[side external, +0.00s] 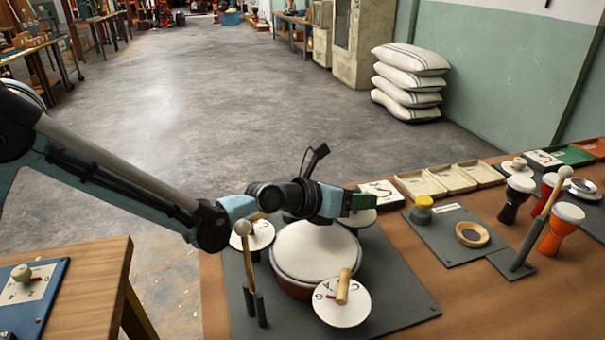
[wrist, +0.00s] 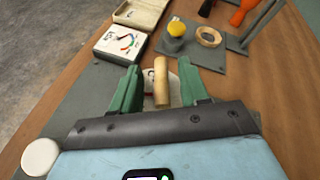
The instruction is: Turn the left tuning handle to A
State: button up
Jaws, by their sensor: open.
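A drum with a pale round head (side external: 315,250) sits on a dark grey board, with white lettered dials around it. The front dial (side external: 345,313) carries a wooden handle (side external: 343,287). Another dial (side external: 262,236) is at the drum's left. The far right dial (side external: 366,217) is mostly hidden by my gripper (side external: 356,202). In the wrist view, my gripper (wrist: 158,66) is open, its green fingers on either side of an upright wooden handle (wrist: 161,84), with a gap beside it. That handle stands on a white dial, whose letters are mostly covered.
A mallet (side external: 246,260) stands upright at the board's left. A gauge box (side external: 381,193) lies just beyond my gripper, also in the wrist view (wrist: 122,40). Cream trays (side external: 420,184), a yellow-topped knob (side external: 423,203) and small drums (side external: 560,228) stand to the right.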

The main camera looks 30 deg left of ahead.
jog(key=v, duration=1.2)
jog(key=shift+d, duration=0.1)
